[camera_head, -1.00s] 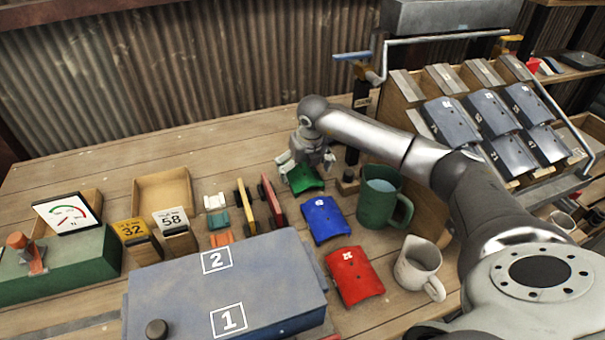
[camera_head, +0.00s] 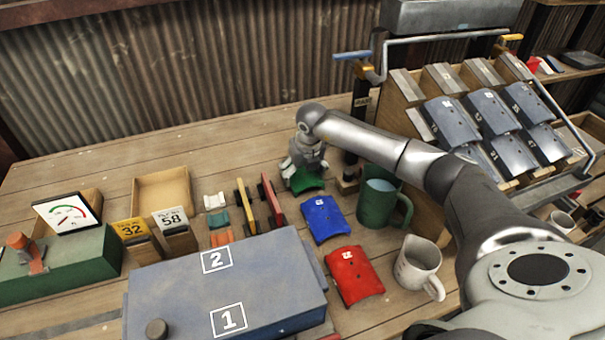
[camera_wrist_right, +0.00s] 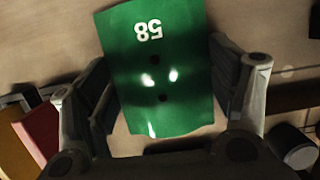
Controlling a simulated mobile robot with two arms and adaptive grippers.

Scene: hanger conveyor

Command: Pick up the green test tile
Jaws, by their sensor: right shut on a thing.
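The green test tile (camera_head: 306,181) is a curved plate at the back of the row of tiles on the wooden table. In the right wrist view the tile (camera_wrist_right: 158,100) shows a white "58", upside down, and lies between the two fingers. My right gripper (camera_head: 303,174) reaches down over it and is shut on its sides. The gripper also shows in the right wrist view (camera_wrist_right: 165,100). I cannot tell whether the tile is clear of the table. My left gripper is not in view.
A blue tile (camera_head: 323,219) and a red tile (camera_head: 354,274) lie in front. A green mug (camera_head: 377,205) stands close to the right, with a white mug (camera_head: 418,266) nearer. Red and yellow upright pieces (camera_head: 271,203) stand to the left. The table behind is clear.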

